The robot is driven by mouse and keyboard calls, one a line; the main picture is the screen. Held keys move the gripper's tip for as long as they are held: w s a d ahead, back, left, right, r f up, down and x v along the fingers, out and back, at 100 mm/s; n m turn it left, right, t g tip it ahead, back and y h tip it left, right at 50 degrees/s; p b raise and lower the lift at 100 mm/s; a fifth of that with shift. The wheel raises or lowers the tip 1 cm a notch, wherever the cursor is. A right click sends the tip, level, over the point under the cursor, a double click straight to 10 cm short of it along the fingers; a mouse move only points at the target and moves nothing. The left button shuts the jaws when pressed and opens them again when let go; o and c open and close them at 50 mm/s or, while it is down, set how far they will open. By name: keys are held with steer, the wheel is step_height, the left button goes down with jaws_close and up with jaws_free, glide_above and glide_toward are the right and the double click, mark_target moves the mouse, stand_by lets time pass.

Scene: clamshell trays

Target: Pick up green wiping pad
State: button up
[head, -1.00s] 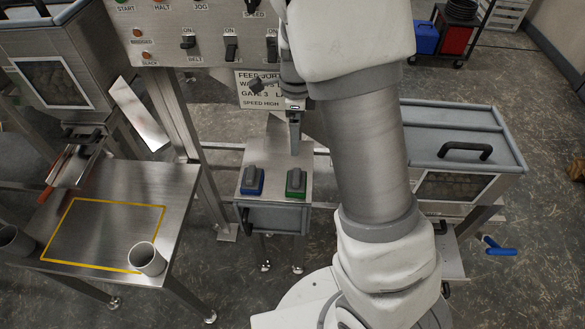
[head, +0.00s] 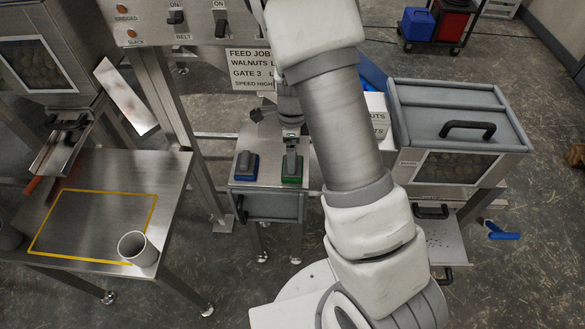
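The green wiping pad (head: 291,181) sits on the right of a small steel stand (head: 270,150), with a grey handle on top. A blue pad (head: 246,167) with a similar grey handle sits to its left. My gripper (head: 291,158) points down at the green pad, and its fingertips overlap the pad's handle in the head view. I cannot tell whether the fingers touch the handle, or whether they are open or shut.
A control panel with switches (head: 220,25) and a sign (head: 250,70) stands behind the stand. A steel table (head: 170,200) with a grey cup (head: 138,249) is at left. A lidded grey bin (head: 450,105) is at right, beyond my arm.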

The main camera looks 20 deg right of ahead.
step_height(320, 180, down, 3)
steer(key=shift+f+b, duration=0.2)
steer(key=shift+b, duration=0.15)
steer(key=shift+r, duration=0.1)
steer(key=c, duration=1)
step_height(320, 180, up, 10)
steer(key=p, duration=0.3)
